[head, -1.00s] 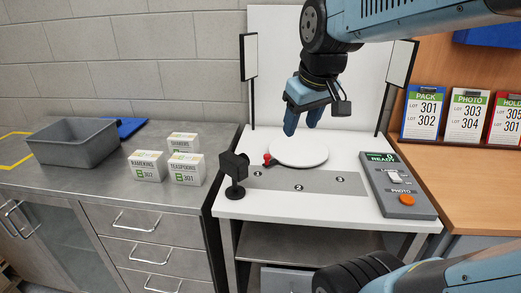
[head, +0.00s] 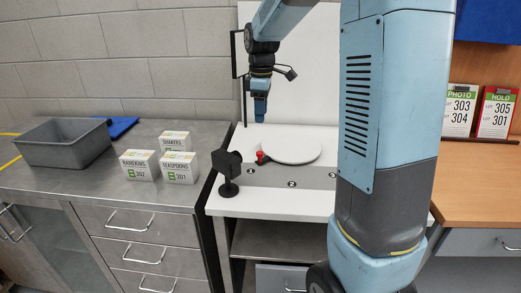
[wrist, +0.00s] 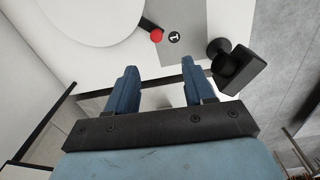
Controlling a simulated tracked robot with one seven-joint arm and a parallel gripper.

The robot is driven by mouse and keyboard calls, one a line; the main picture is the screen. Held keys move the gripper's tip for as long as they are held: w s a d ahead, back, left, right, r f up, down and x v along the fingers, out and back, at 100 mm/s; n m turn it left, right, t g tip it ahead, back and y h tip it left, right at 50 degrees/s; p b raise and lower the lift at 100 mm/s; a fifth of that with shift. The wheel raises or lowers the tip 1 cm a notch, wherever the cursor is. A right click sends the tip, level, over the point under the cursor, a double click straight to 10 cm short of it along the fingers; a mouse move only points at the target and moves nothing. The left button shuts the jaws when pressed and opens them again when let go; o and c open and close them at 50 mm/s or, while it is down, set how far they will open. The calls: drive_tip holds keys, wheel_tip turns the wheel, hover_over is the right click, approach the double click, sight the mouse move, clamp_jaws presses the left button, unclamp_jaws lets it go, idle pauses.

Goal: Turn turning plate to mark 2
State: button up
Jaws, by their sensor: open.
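The turning plate (head: 292,150) is a white disc on the white bench. Its short black handle with a red knob (head: 261,158) points to the front left. In the wrist view the plate (wrist: 85,22) is partly cut off, and the red knob (wrist: 156,35) lies beside a round mark (wrist: 174,38) that seems to read 1.
A black camera on a stand (head: 228,172) stands close left of the knob. White boxes (head: 139,165) and a grey bin (head: 65,143) are on the steel counter at left. My arm hides the bench's right part. Upright panels (head: 315,60) stand behind the plate.

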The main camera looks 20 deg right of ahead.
sight(260, 152)
drive_tip(key=shift+n, duration=0.4)
drive_tip(key=f, duration=0.5)
drive_tip(key=w+f, duration=0.1)
drive_tip(key=f, duration=0.9)
drive_tip(key=shift+w, duration=0.15)
drive_tip(key=shift+c, duration=0.4)
drive_tip(key=shift+r, duration=0.1)
clamp_jaws()
drive_tip(key=shift+d, duration=0.1)
